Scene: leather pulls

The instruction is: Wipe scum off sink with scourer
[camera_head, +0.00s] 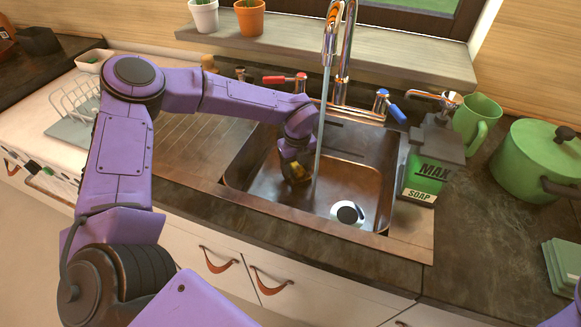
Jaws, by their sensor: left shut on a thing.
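The metal sink (375,143) is set in the counter, with a brownish tone over its basin floor. I cannot tell scum from reflection there. My left gripper (294,169) reaches down into the left part of the basin. It is shut on a small yellow piece, likely the scourer (299,171), mostly hidden by the gripper. I cannot tell whether the scourer touches the basin floor. My right gripper is not in view.
A thin water stream (321,130) falls from the tap (333,40), close to my left gripper. A round white-and-dark drain (347,213) lies right of it. A soap dispenser (428,175), green mug (478,120) and green pot (535,165) stand on the right. Potted plants line the sill.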

